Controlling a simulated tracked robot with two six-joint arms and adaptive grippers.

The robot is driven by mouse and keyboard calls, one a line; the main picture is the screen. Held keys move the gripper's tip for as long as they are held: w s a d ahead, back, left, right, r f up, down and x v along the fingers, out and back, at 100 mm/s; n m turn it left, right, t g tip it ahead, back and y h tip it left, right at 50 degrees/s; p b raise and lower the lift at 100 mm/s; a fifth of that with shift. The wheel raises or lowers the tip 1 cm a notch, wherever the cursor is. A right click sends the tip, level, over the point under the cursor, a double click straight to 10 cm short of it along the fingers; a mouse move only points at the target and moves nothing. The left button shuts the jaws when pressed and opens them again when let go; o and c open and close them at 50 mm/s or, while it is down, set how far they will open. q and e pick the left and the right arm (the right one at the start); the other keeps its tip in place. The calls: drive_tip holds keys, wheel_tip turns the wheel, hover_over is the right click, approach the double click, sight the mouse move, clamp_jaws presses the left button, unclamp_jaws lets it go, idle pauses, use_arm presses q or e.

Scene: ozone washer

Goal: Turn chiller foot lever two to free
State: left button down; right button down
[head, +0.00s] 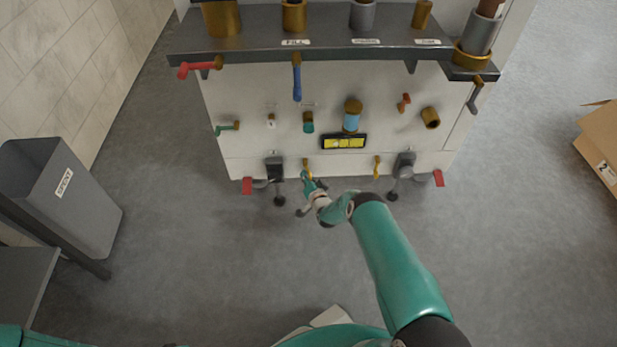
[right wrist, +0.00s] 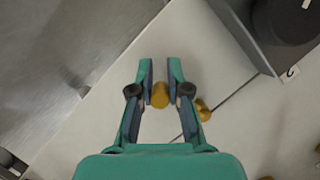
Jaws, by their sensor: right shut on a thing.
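The white cabinet (head: 270,150) stands ahead, with caster-like feet at its lower left (head: 276,168) and lower right (head: 404,165). A red lever (head: 247,185) sticks out beside the left foot, and another red lever (head: 438,178) beside the right foot. I cannot tell which is foot lever two. My right gripper (head: 306,178) is low at the cabinet front, right of the left foot and apart from both red levers. In the right wrist view it (right wrist: 160,88) is shut on a brass knob (right wrist: 159,95). My left gripper is not in view.
A grey bin (head: 90,210) stands at the left and an open cardboard box (head: 600,145) at the right. Above my right gripper, the cabinet front carries valves, knobs and a yellow display (head: 344,142). The floor (head: 180,230) before it is mostly clear.

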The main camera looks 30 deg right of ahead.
sight(323, 161)
drive_tip(key=d+r+n+h, duration=0.1)
drive_tip(key=n, duration=0.1)
drive_tip(key=s+n+g+h, duration=0.1)
drive_tip(key=n, duration=0.1)
drive_tip(key=d+r+n+g+h, duration=0.1)
drive_tip(key=n, duration=0.1)
drive_tip(key=shift+s+d+r, duration=0.2)
drive_tip(key=shift+d+r, duration=0.1)
drive_tip(key=shift+d, duration=0.05)
drive_tip(key=n, duration=0.1)
drive_tip(key=r+n+h, duration=0.1)
drive_tip(key=d+n+g+h, duration=0.1)
drive_tip(key=shift+s+r+b, duration=0.3)
drive_tip(key=shift+r+b, duration=0.05)
drive_tip(key=shift+b, duration=0.05)
drive_tip(key=shift+s+d+r+n+g+h+b, duration=0.1)
drive_tip(key=shift+r+n+g+h+b, duration=0.15)
drive_tip(key=shift+r+n+h+b, duration=0.4)
drive_tip(key=shift+d+r+n+g+h+b, duration=0.1)
drive_tip(key=shift+r+n+g+h, duration=0.15)
drive_tip(key=shift+n, duration=0.7)
drive_tip(key=c, duration=1.1)
unclamp_jaws()
drive_tip(key=shift+r, duration=0.15)
drive_tip(key=shift+s, duration=0.1)
drive_tip(key=shift+s, duration=0.1)
